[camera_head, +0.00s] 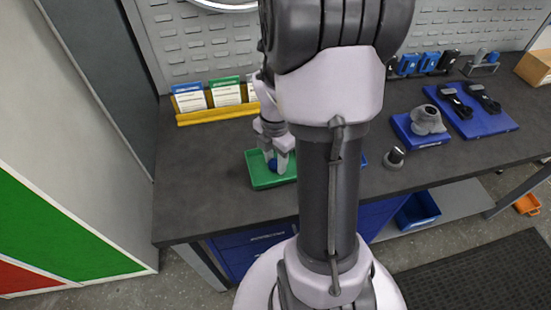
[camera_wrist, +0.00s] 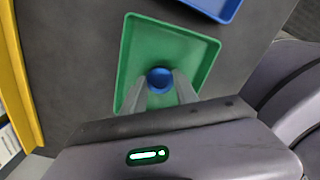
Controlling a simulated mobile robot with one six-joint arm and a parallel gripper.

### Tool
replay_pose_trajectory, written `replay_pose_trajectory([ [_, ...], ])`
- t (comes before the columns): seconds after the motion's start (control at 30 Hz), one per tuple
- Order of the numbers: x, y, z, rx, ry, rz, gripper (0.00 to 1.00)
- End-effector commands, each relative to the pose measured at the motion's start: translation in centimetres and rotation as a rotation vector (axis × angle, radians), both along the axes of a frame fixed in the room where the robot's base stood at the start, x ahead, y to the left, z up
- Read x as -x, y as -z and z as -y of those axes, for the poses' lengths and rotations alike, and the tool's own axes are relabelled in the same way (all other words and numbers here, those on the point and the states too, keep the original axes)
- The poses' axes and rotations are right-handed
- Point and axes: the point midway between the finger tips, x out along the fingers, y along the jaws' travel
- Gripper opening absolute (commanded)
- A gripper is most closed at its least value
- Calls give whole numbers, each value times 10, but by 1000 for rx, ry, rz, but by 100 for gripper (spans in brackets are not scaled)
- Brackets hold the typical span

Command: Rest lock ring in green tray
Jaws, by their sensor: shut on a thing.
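The green tray (camera_head: 260,178) lies on the dark workbench, left of my arm in the head view. It also shows in the wrist view (camera_wrist: 195,50), with its raised rim around a flat floor. A blue round piece, which I take as the lock ring (camera_wrist: 160,78), is between my fingertips over the tray floor; it shows small in the head view (camera_head: 272,164). My gripper (camera_wrist: 160,84) is shut on it, pointing down into the tray area. I cannot tell whether the ring touches the tray floor. My arm hides the tray's right part in the head view.
A yellow rack (camera_head: 216,114) with cards stands behind the tray. A blue tray (camera_wrist: 215,6) lies close beside the green one. Farther right are a dark round part (camera_head: 395,158), a grey part on a blue block (camera_head: 420,138) and a blue mat (camera_head: 490,124).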

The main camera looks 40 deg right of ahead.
Motion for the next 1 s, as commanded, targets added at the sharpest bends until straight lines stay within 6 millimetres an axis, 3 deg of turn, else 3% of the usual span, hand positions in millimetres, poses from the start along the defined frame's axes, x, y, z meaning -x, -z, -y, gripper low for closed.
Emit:
replay_pose_trajectory([
  [0.07, 0, 0, 0, 0, 0, 0, 0],
  [0.1, 0, 0, 0, 0, 0, 0, 37],
  [0.23, 0, 0, 0, 0, 0, 0, 61],
  [0.57, 0, -6, 0, 1, 0, 1, 61],
  [0.67, -1, -28, 0, 2, 1, 2, 61],
  [1.0, 0, -140, 0, 2, 0, 2, 61],
])
